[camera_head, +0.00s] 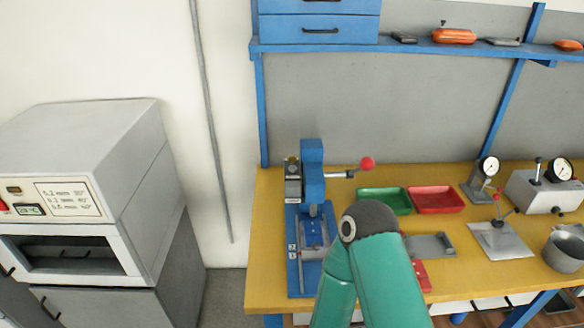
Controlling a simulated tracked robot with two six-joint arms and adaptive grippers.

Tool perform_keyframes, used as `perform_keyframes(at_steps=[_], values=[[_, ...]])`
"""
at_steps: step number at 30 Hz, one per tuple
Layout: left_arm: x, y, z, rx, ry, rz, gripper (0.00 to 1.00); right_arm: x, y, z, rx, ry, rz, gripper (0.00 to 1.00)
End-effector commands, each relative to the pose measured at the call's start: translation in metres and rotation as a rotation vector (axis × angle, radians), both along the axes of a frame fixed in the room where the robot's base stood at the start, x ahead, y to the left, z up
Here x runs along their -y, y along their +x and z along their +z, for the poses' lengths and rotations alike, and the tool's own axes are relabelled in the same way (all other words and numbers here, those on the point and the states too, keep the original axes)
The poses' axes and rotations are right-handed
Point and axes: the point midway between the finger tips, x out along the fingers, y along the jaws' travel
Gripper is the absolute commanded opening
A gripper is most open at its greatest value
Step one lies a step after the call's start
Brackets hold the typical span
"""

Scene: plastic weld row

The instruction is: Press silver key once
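No part is clear enough for me to name it as the silver key. A grey-white cabinet machine (95,150) stands at the left, with a front panel (50,198) that carries printed lines, a red part (3,208), a small dark switch-like part (14,189) and a small greenish display or label (29,209). The controls are too small to tell apart. A blue press (312,170) with a red-knobbed lever (367,163) stands on the yellow bench. Neither gripper shows. A green arm of mine with a dark joint rises from the bottom middle and hides part of the bench.
On the yellow bench (262,225) are a green tray (383,194), a red tray (437,192), dial gauges (489,167) and a metal pot (565,248). A blue shelf (400,48) runs above. A floor gap separates machine and bench.

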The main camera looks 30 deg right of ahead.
Motion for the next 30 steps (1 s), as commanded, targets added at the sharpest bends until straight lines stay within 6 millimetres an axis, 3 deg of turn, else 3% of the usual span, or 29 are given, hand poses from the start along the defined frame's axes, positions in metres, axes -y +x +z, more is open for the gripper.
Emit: perform_keyframes(at_steps=[1,6,7,30], values=[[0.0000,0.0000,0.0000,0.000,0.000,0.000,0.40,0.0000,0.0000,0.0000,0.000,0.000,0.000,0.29],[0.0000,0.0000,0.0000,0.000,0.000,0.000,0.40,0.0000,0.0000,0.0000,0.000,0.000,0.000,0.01],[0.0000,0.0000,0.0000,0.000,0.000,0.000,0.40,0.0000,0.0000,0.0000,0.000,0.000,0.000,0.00],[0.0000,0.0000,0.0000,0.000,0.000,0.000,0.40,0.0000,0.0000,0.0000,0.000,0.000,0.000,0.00]])
